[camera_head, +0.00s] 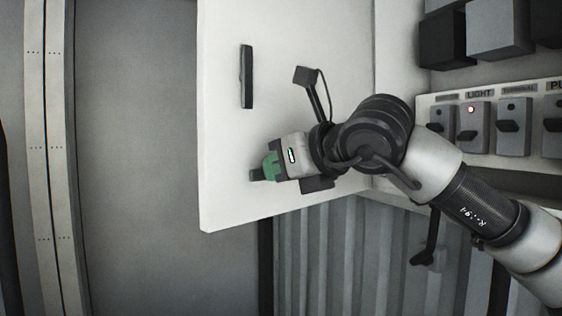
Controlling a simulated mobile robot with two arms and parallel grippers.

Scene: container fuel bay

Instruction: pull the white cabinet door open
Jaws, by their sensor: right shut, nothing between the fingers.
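The white cabinet door (290,50) stands swung open to the left, its face turned toward me. A dark upright handle or latch (246,76) sits on its upper left part. My right gripper (262,172) is in front of the lower part of the door, below that dark bar and apart from it. Its fingers are shut with nothing between them. Whether the fingertips touch the door I cannot tell. My right arm comes in from the right and hides part of the door's lower right and the edge of the cabinet. My left gripper is not in view.
The open cabinet at right shows a row of grey switches (472,128) with a lit red lamp (471,109) and dark grey blocks (497,30) above. Corrugated wall (315,260) lies below the door. A plain grey panel (140,160) and a pale post (40,150) stand at left.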

